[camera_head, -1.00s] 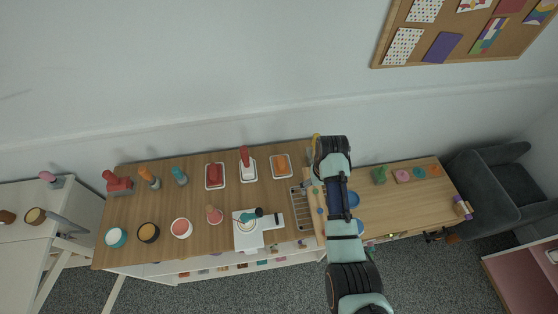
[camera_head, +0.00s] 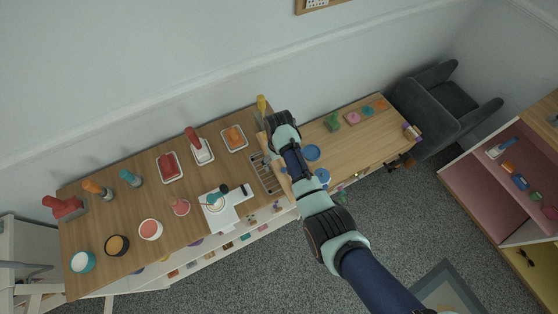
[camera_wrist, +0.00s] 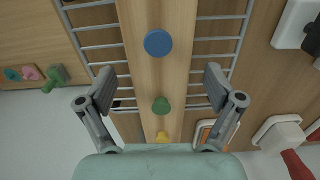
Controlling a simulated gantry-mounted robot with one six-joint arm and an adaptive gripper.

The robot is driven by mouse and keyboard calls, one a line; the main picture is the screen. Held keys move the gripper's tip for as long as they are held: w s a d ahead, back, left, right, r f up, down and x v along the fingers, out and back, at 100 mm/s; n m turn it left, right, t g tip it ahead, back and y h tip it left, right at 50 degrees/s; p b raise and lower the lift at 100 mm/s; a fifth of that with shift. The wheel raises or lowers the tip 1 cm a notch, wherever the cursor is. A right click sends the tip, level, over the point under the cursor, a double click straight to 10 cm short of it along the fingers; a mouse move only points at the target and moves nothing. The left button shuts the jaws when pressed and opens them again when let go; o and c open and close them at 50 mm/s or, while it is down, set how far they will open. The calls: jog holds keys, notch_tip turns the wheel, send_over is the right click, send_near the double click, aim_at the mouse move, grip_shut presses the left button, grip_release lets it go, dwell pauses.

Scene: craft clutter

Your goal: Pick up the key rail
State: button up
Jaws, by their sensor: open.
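The key rail (camera_wrist: 158,75) is a long wooden plank with round coloured knobs in a row. In the wrist view it runs top to bottom through the middle, with a blue, a green and a yellow knob showing. A grey wire rack (camera_wrist: 95,40) shows on both sides of it. My gripper (camera_wrist: 160,88) is open, with one finger on each side of the plank and visible gaps between fingers and plank. Nothing is held. In the head view my arm hides most of the rail and the gripper.
In the head view, trays such as the orange one (camera_head: 234,139) and a white board (camera_head: 222,210) with a teal-handled tool lie left of the wire rack (camera_head: 265,176). A dark armchair (camera_head: 445,105) stands farther right.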

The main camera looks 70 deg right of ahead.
jog(key=c, duration=1.7)
jog(key=shift+r, duration=0.15)
notch_tip(320, 180, up, 20)
jog(key=p, duration=0.8)
